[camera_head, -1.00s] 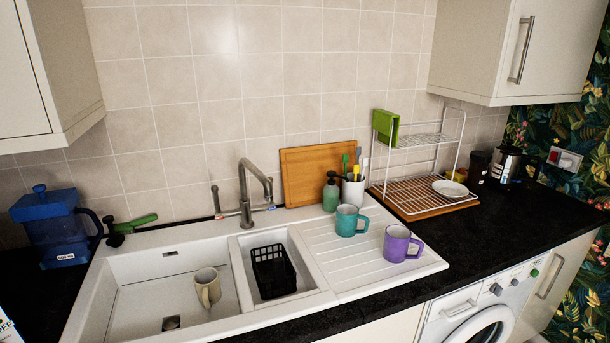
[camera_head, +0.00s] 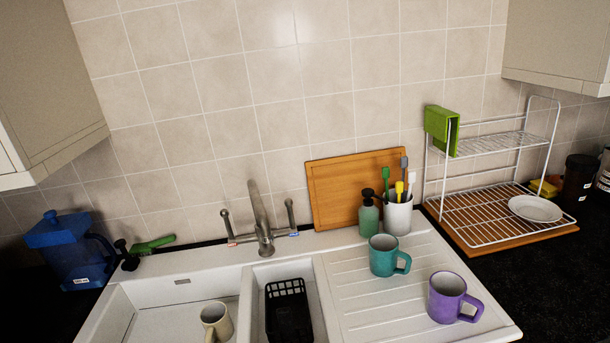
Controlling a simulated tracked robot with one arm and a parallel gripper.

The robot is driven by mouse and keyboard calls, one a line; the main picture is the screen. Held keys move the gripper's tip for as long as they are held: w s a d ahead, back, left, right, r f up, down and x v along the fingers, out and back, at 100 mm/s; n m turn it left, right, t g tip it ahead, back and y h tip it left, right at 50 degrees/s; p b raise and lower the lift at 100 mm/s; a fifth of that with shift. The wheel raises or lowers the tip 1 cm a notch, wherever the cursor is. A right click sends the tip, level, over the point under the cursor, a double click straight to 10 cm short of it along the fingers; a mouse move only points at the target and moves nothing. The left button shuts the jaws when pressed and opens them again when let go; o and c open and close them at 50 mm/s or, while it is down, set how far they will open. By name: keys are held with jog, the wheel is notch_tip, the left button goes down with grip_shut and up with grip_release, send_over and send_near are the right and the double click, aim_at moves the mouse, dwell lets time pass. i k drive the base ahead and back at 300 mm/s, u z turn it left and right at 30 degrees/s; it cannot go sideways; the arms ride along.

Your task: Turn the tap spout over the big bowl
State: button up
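The grey metal tap (camera_head: 263,238) stands on the back ledge of the white sink. Its spout (camera_head: 256,200) rises from the middle, between two side levers, and looks foreshortened. I cannot tell exactly where its outlet points. The big bowl (camera_head: 165,318) is the left basin, cut off by the bottom edge, with a beige mug (camera_head: 216,320) in it. The small bowl (camera_head: 257,292), right of it and in front of the tap, holds a black basket (camera_head: 288,312). My gripper is not in view.
A teal mug (camera_head: 384,257) and a purple mug (camera_head: 447,298) stand on the drainer. A soap bottle (camera_head: 368,215), a brush cup (camera_head: 398,215) and a wooden board (camera_head: 335,195) are right of the tap. A blue jug (camera_head: 70,252) stands far left. Cupboards hang at both upper corners.

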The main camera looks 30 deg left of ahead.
aim_at(261, 216)
jog(key=u, duration=0.2)
jog(key=i, duration=1)
jog(key=u, duration=0.85)
jog(key=i, duration=0.25)
jog(key=u, duration=0.2)
